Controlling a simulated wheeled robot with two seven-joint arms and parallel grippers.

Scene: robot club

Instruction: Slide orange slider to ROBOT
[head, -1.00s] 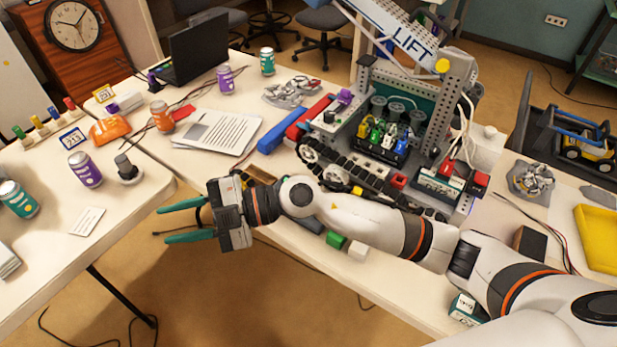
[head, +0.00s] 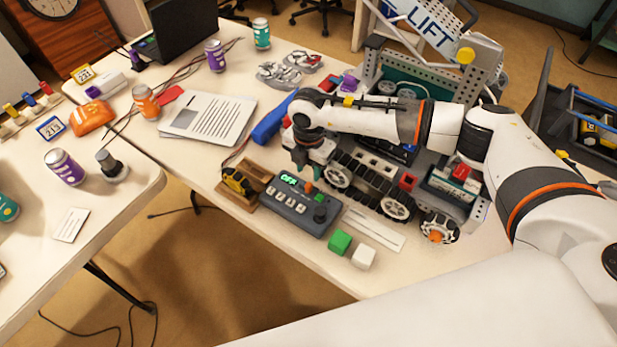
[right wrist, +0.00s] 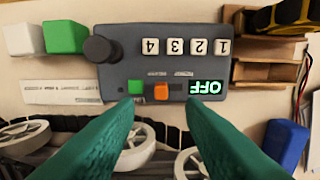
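A dark grey control box (head: 283,212) lies on the table in front of the tracked robot. It has an orange slider (head: 309,187), numbered white buttons, a black knob and a lit display reading OFF (right wrist: 206,88). In the right wrist view the orange slider (right wrist: 161,91) sits in a slot between a green button (right wrist: 135,87) and the display. Small labels above the slot are too small to read. My right gripper (right wrist: 160,102) points down at the box, its teal fingers apart, one tip on each side of the slider in the picture. I cannot tell whether they touch it. My left gripper is out of view.
The tracked robot (head: 365,187) stands close behind the box. A wooden holder (head: 236,200) with a yellow-black item is on its left. A green block (head: 340,242) and a white block (head: 364,256) lie at its right, near the table's front edge.

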